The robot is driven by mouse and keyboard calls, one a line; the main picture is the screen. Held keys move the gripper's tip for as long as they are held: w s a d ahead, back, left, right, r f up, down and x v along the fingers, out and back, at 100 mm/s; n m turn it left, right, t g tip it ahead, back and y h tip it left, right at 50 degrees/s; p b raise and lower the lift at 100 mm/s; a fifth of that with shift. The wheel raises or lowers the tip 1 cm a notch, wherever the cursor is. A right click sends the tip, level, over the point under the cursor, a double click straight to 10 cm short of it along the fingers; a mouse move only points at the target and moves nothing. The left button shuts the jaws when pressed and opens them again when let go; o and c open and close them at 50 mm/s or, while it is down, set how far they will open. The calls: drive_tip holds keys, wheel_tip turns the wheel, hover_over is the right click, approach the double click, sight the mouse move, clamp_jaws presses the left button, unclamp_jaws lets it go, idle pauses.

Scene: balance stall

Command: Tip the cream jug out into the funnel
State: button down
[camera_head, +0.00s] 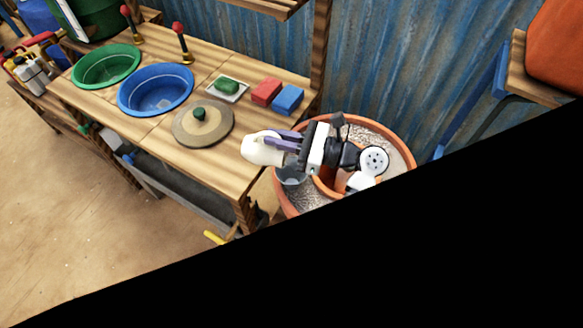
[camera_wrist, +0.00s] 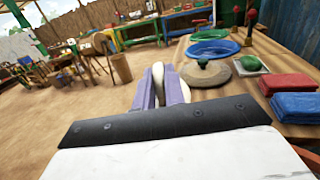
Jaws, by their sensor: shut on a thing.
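A grey, see-through vessel (camera_head: 292,176), which may be the funnel, is just below and right of the jug, partly covered by my gripper.
A large terracotta pot (camera_head: 404,150) with speckled grey filling is under my arm. A corrugated wall stands behind.

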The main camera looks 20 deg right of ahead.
drive_tip(key=shift+s+d+y, duration=0.15)
drive_tip(key=shift+d+y, duration=0.05)
drive_tip(key=shift+y, duration=0.1)
drive_tip(key=shift+s+d+t+y, duration=0.6)
drive_tip(key=shift+d+t+y, duration=0.15)
drive_tip(key=shift+t+y, duration=0.05)
